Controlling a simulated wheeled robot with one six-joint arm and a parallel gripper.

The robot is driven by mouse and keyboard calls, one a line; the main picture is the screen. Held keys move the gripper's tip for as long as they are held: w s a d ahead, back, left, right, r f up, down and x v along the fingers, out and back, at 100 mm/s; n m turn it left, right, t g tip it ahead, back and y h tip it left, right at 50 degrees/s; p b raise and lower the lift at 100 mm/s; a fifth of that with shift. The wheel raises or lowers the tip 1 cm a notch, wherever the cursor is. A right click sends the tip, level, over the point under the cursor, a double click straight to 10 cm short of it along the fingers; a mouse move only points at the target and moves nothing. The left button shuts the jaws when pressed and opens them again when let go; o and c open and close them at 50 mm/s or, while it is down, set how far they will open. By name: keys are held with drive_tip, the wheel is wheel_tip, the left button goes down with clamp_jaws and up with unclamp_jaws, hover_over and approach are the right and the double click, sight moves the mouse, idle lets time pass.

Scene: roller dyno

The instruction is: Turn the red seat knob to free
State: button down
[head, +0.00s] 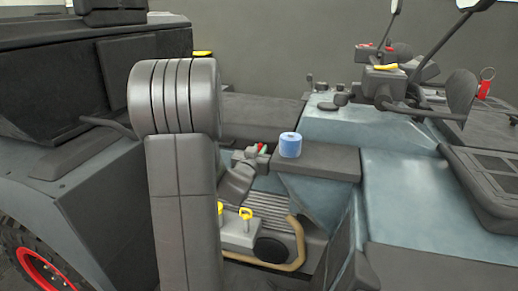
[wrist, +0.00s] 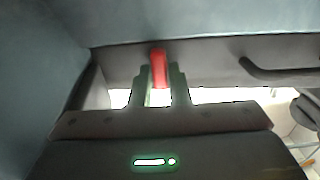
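The red seat knob (wrist: 159,67) shows in the wrist view as a narrow upright red piece in front of a dark grey panel. Its lower part lies between the two fingers of my gripper (wrist: 159,82), and its top stands past the fingertips. The fingers are close to both sides of it; I cannot tell whether they touch it. In the head view, my gripper (head: 250,156) is beside the dark seat base, and a small patch of the red knob (head: 262,149) shows at its tip. The knob's setting cannot be read.
A blue roll-shaped object (head: 290,145) stands on a dark ledge (head: 325,160) close to my gripper. Two yellow-topped levers (head: 245,213) and a bent tan pipe (head: 297,250) are below. A dark bar handle (wrist: 280,74) is right of the knob in the wrist view.

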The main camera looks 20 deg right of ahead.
drive_tip(key=shift+m+b, duration=0.7)
drive_tip(key=shift+b, duration=0.05)
drive_tip(key=c, duration=1.4)
unclamp_jaws()
drive_tip(key=shift+c, duration=0.2)
drive_tip(key=p+v, duration=0.1)
drive_tip(key=v, duration=1.2)
drive_tip(key=shift+s+a, duration=0.3)
